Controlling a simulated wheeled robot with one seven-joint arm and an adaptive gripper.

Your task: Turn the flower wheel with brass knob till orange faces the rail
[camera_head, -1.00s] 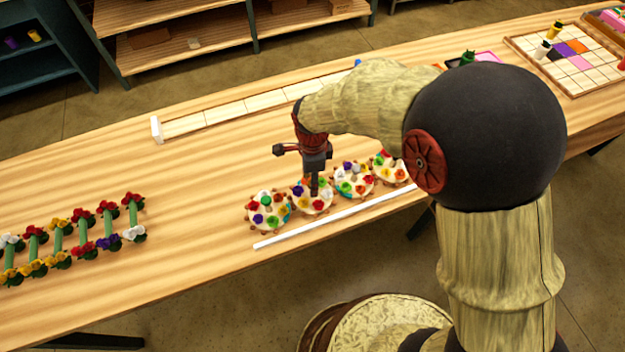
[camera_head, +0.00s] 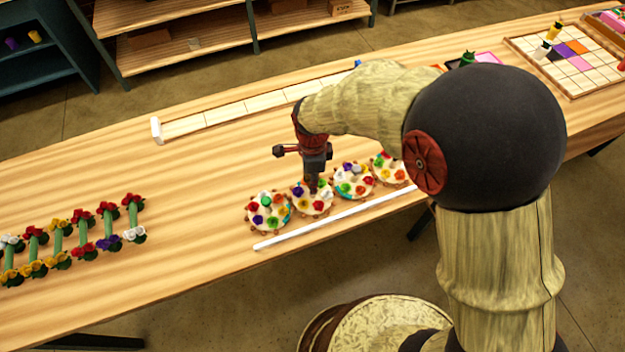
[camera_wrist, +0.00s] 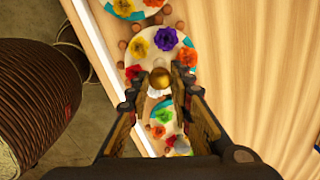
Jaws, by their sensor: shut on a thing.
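The flower wheel under my gripper is the second from the left in the row (camera_head: 322,208), a pale round disc with coloured flowers around it. It also shows in the wrist view (camera_wrist: 158,33). My gripper (camera_head: 312,186) points down over its middle. In the wrist view its fingers (camera_wrist: 161,90) are shut on the brass knob (camera_wrist: 160,78). There, a yellow flower (camera_wrist: 138,47) and a red flower (camera_wrist: 133,72) are on the side toward the white rail (camera_wrist: 103,62). An orange flower (camera_wrist: 187,57) is on the side away from it. The fingers hide part of the disc.
Other flower wheels stand close on both sides, one at the left (camera_head: 268,211) and one at the right (camera_head: 353,181). The rail (camera_head: 330,219) runs along their near side. Flower-ended green bars (camera_head: 83,235) lie far left. The table between is clear.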

